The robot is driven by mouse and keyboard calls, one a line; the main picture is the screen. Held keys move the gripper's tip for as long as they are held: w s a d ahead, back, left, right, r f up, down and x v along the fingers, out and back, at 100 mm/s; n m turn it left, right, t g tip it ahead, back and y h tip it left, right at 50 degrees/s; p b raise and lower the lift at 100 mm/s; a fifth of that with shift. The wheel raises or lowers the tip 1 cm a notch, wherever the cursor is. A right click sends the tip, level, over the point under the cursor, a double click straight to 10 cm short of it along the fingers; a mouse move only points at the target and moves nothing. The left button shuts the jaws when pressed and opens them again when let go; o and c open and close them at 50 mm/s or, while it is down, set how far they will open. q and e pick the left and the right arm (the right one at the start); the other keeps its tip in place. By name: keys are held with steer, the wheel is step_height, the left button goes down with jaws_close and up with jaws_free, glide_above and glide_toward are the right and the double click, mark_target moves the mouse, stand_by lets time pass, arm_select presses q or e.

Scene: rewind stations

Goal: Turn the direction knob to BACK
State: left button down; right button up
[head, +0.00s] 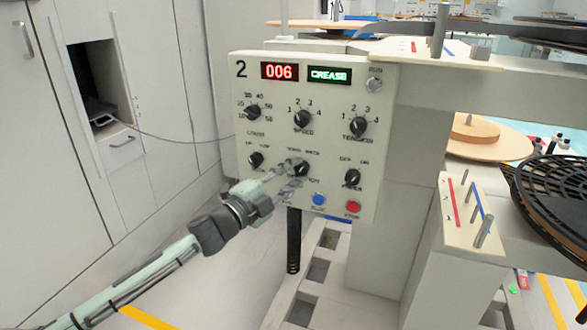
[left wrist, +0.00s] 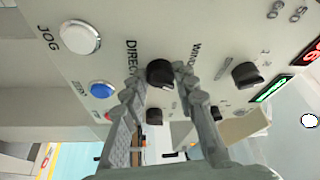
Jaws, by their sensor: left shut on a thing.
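The direction knob (head: 302,169) is a small black knob at the lower middle of the cream control panel (head: 228,150). In the left wrist view the black knob (left wrist: 160,72) sits between the tips of my two fingers, beside lettering that starts "DIREC". My left gripper (head: 294,174) reaches it from the lower left, and its fingers are closed on the knob's sides. My right gripper is in neither view.
Other black knobs surround it, including the speed knob (head: 303,118), the tension knob (head: 357,126) and the lower-right knob (head: 352,177). A blue button (head: 319,199) and a red button (head: 353,207) are just below.

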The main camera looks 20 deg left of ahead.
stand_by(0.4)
arm_select(q)
steer(key=c, duration=1.2)
jaws_free()
steer(key=v, duration=1.2)
